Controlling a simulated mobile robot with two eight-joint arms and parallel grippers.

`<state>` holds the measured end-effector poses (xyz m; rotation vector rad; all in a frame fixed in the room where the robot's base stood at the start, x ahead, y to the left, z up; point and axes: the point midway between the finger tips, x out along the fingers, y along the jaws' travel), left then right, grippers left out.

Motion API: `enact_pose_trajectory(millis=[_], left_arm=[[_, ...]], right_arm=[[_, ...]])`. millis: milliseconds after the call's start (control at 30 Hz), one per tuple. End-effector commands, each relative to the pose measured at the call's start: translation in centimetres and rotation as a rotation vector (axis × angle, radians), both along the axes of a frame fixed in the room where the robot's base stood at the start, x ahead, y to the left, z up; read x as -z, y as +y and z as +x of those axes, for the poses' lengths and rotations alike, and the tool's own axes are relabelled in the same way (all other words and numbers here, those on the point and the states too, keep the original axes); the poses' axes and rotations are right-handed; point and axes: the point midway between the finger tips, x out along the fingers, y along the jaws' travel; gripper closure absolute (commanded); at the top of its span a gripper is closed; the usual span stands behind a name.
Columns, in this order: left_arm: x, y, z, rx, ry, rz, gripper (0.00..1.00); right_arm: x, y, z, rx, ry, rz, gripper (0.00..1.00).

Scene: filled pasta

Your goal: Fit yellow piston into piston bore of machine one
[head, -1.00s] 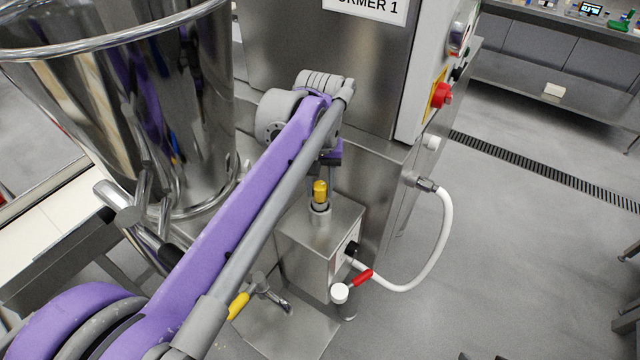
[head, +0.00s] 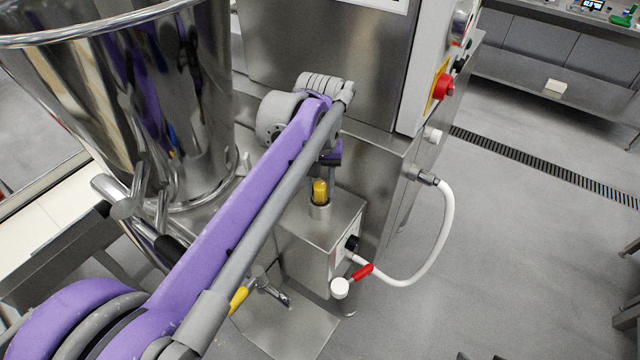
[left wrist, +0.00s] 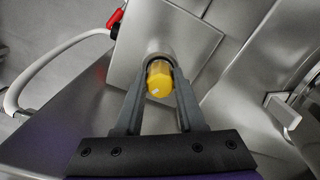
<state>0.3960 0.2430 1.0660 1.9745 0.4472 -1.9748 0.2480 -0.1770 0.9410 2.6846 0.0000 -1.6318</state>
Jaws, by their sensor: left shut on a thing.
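The yellow piston (head: 320,189) stands upright at the round metal collar of the piston bore (head: 319,210), on top of the steel block of machine one (head: 330,228). Its lower part is hidden inside the collar. My left gripper (head: 322,180) reaches down over it from above. In the left wrist view, the gripper fingers (left wrist: 159,82) are on both sides of the yellow piston (left wrist: 159,79), shut on it, with the bore's collar (left wrist: 160,58) just beyond. How deep the piston sits cannot be told exactly. My right gripper is not in view.
A large steel hopper (head: 150,100) stands at the left. A white hose (head: 440,240) curves out from the machine's right side, near a valve with a red handle (head: 362,271). A red knob (head: 442,87) is on the cabinet. The floor at right is open.

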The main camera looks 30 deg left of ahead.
Motion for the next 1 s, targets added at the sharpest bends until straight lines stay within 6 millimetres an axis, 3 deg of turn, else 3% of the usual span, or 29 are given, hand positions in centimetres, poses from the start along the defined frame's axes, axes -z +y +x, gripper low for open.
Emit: enact_pose_trajectory(millis=[800, 833, 1000], left_arm=[[0.22, -0.02, -0.05, 0.000, 0.001, 0.000, 1.00], [0.23, -0.02, -0.05, 0.000, 0.001, 0.000, 0.60], [0.23, -0.02, -0.04, 0.000, 0.001, 0.000, 0.29]], right_arm=[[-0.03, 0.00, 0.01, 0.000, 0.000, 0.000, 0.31], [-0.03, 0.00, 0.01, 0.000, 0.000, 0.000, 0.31], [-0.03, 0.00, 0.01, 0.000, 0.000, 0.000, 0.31]])
